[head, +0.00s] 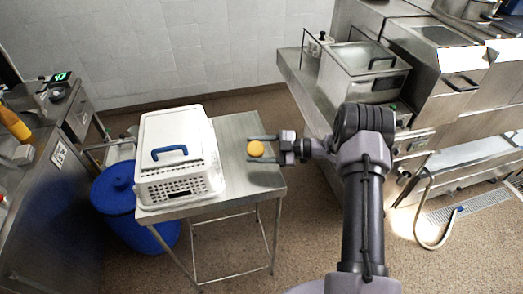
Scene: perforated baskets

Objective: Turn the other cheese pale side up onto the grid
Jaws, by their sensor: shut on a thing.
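My gripper reaches in from the right and is shut on the cheese, over the right part of the steel table (240,190). The gap between cheese and tabletop cannot be judged. A white perforated basket (195,187) stands on the left of the table, and a white cover with a blue handle (170,152) hides its inside. I cannot make out a grid, a second cheese or a pale side.
A blue lidded bin (115,188) stands on the floor left of the table. Steel cooking units (365,75) stand close on the right. A counter with an orange bottle (15,122) is at the far left. The front right tabletop is bare.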

